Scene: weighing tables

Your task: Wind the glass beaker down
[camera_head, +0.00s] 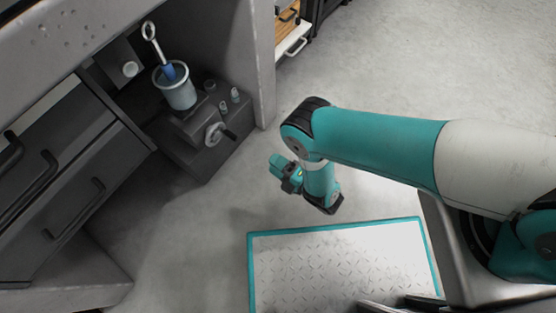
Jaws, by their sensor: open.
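The glass beaker (174,93) stands upright on a dark grey stand (198,130) at the upper left. A metal rod with a ring (150,33) on top and a blue part (169,72) reaches into its mouth; whether it touches the beaker cannot be told. A round handwheel (212,133) with a black crank handle (229,135) is on the stand's near right side. My gripper (278,168) is open and empty, to the right of and apart from the handwheel, above the floor. Its fingers are small and partly hidden.
Small pale pieces (235,95) stand beside the beaker. Drawers (70,185) with dark handles are at the left. A grey bench post (257,60) rises behind the stand. A teal-edged metal plate (340,265) is at the bottom. The floor between gripper and stand is clear.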

